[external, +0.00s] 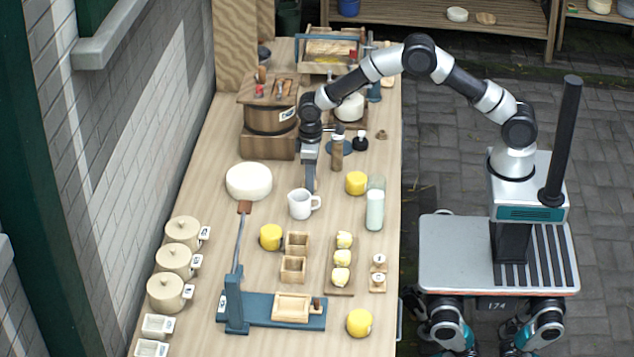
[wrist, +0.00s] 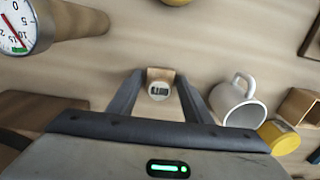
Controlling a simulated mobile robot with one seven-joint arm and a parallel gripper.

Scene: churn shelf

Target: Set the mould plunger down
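My gripper (wrist: 160,82) points down over the table, and its two fingers close on a small wooden block with a pale round face. I take this block to be the mould plunger (wrist: 160,76). It sits between the fingertips. In the external view my gripper (external: 310,184) is just behind the white mug (external: 300,204), and the plunger cannot be made out there. Whether its lower end touches the table cannot be told.
In the wrist view the mug (wrist: 238,100) and a yellow tub (wrist: 279,136) are right of the fingers. A dial thermometer (wrist: 22,28) is upper left. Two open wooden boxes (external: 297,243) stand nearer the front. A white bowl (external: 249,181) is left; bare wood lies between.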

